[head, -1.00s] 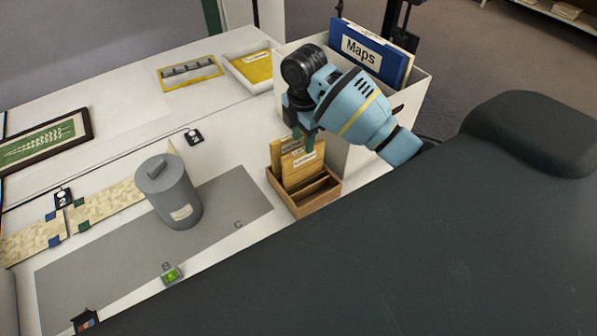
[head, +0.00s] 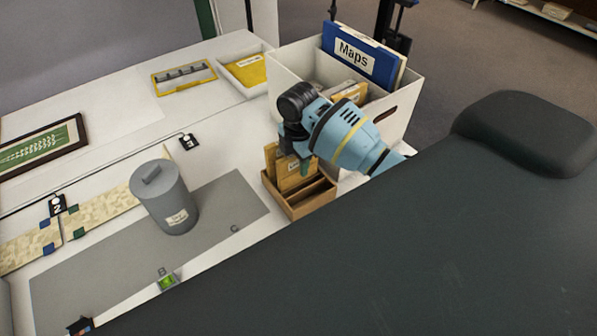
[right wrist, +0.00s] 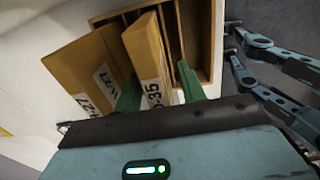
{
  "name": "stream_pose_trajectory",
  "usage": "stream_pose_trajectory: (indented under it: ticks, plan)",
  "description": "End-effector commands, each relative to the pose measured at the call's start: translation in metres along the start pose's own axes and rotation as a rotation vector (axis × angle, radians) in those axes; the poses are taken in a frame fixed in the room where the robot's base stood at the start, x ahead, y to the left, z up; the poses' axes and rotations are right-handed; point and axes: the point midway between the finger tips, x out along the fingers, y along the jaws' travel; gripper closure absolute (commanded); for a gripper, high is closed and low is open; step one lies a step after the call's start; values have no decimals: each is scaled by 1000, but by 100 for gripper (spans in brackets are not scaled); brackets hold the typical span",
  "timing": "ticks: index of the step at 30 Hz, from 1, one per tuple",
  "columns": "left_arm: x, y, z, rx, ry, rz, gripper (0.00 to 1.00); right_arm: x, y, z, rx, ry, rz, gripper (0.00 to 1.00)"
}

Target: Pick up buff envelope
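Two buff envelopes with white labels stand in a small wooden box (head: 312,203): one at the left (head: 270,160), one beside it (head: 297,178). My right gripper (head: 302,163) is down at the envelopes' top edges, partly hiding them. In the right wrist view, its two green fingers (right wrist: 158,75) are apart. The envelope with a label ending in "35" (right wrist: 144,45) stands between them, with a gap visible on the right finger's side. The other envelope (right wrist: 80,68) is outside the left finger.
A white box (head: 395,115) with a blue "Maps" folder (head: 357,58) stands just behind. A grey lidded canister (head: 165,200) stands on a grey mat (head: 100,270) to the left. A white tray (head: 232,62) and a yellow frame (head: 183,78) lie farther back.

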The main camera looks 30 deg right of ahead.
Motion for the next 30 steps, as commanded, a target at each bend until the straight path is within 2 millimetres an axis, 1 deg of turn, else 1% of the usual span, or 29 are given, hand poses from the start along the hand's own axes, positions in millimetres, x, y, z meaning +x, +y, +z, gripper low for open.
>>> stream_pose_trajectory:
  ticks: [6,7,16,25,28,30]
  plan:
    - [0,-1,0,3,0,0,64,2,0,0,0,0,0,60]
    - [0,-1,0,3,0,0,64,2,0,0,0,0,0,61]
    - [0,-2,1,5,-1,-1,64,1,0,0,0,0,0,100]
    - [0,-2,1,4,-2,-1,64,0,0,0,0,0,1,100]
    - [0,-1,3,4,-5,0,64,-8,1,0,-1,0,3,100]
    - [0,-1,4,3,-9,0,64,-17,1,0,-1,-1,3,100]
